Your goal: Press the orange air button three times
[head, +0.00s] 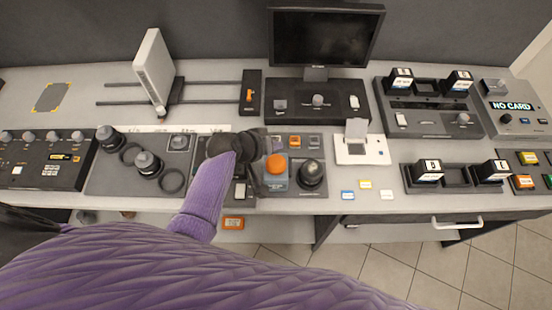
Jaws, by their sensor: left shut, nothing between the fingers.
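The orange air button (276,163) is a round orange dome on top of a blue-grey box (276,183), standing near the front edge of the bench. My left gripper (262,145) is shut and empty, just behind and to the left of the dome in the picture. Its dark wrist hides part of the panel there. Whether the fingertips touch the button cannot be told, but the dome's top shows clear of them. My right gripper is not in view.
A dark round knob (311,174) stands close to the right of the button box. Dark cylinders (148,163) stand to the left. A white device (360,146) with a raised lid is further right. A monitor (325,38) stands behind on the bench (220,65).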

